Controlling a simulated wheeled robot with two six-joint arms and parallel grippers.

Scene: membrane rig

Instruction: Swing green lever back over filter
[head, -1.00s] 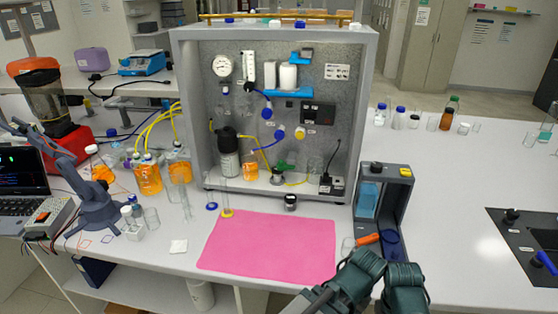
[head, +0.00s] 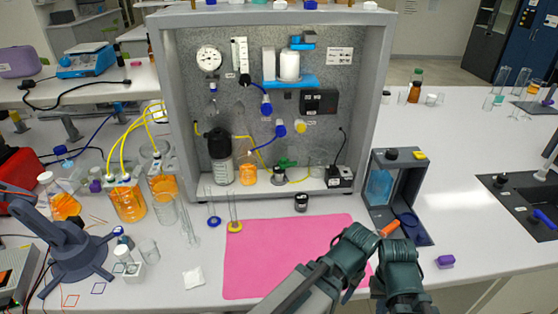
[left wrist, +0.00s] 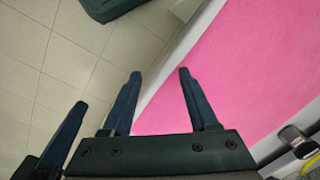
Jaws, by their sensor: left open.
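The green lever (head: 287,162) is small in the head view, low inside the grey rig cabinet, just above its floor. It sits above a small dark-and-pale round fitting (head: 279,177); I cannot tell whether this is the filter or exactly how the lever lies over it. My left gripper is at the bottom centre of the head view, well in front of the cabinet; in the left wrist view its two fingers (left wrist: 160,73) are apart with nothing between them. My right gripper (head: 399,280) is beside it at the bottom; its fingers are not clear. Neither touches the lever.
A pink mat (head: 270,262) lies bare before the cabinet (head: 385,95). Orange bottles (head: 127,202) with yellow tubes stand left. A purple block (head: 445,262) lies at right.

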